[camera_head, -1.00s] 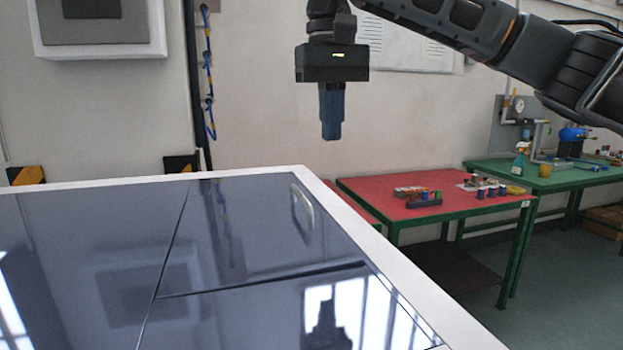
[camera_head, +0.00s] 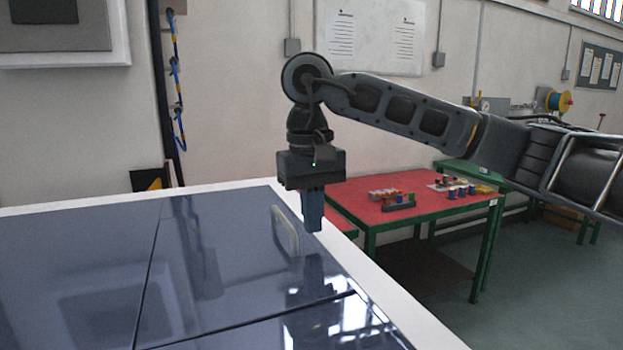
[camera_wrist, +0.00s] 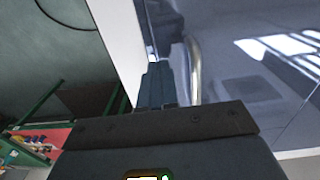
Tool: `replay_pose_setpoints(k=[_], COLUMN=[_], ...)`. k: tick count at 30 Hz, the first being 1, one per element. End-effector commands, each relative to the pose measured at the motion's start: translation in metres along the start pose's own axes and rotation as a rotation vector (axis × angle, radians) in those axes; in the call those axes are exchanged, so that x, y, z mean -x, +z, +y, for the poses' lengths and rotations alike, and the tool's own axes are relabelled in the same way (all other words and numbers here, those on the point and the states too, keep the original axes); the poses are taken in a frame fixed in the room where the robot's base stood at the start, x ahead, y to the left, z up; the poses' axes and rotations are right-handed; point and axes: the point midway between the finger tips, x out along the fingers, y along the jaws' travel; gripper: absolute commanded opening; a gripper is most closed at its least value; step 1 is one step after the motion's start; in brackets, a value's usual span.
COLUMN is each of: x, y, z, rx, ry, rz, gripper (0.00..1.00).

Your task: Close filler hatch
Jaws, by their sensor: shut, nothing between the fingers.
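The filler hatch looks like a dark glossy panel (camera_head: 215,275) with a metal loop handle (camera_head: 285,231) near its right edge, set in the dark top with a pale border. The panel appears to lie flat, level with the surface around it. My gripper (camera_head: 314,228) points down just right of the handle, its blue fingers together and empty. In the wrist view the fingers (camera_wrist: 158,72) lie just left of the handle (camera_wrist: 193,68), over the pale border side. I cannot tell whether they touch the handle or the panel.
A pale border (camera_head: 425,325) runs round the dark top. A red table (camera_head: 420,212) with small coloured items stands behind to the right, and a green table (camera_head: 465,170) stands beyond it. The space above the dark panels at left is free.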

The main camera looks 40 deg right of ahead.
Motion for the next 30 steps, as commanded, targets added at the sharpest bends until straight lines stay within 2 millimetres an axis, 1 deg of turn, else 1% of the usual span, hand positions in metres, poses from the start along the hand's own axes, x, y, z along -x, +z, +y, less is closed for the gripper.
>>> replay_pose_setpoints(k=[3, 6, 20, 30], x=[-0.01, -0.016, -0.021, -0.044], y=[0.0, 0.0, 0.0, 0.0], z=[0.0, 0.0, 0.0, 0.001], rx=[0.0, 0.0, 0.0, -0.001], ry=[-0.001, 0.0, -0.003, -0.091], rz=[-0.002, -0.001, 0.0, -0.001], gripper=[0.0, 0.0, 0.0, 0.0])
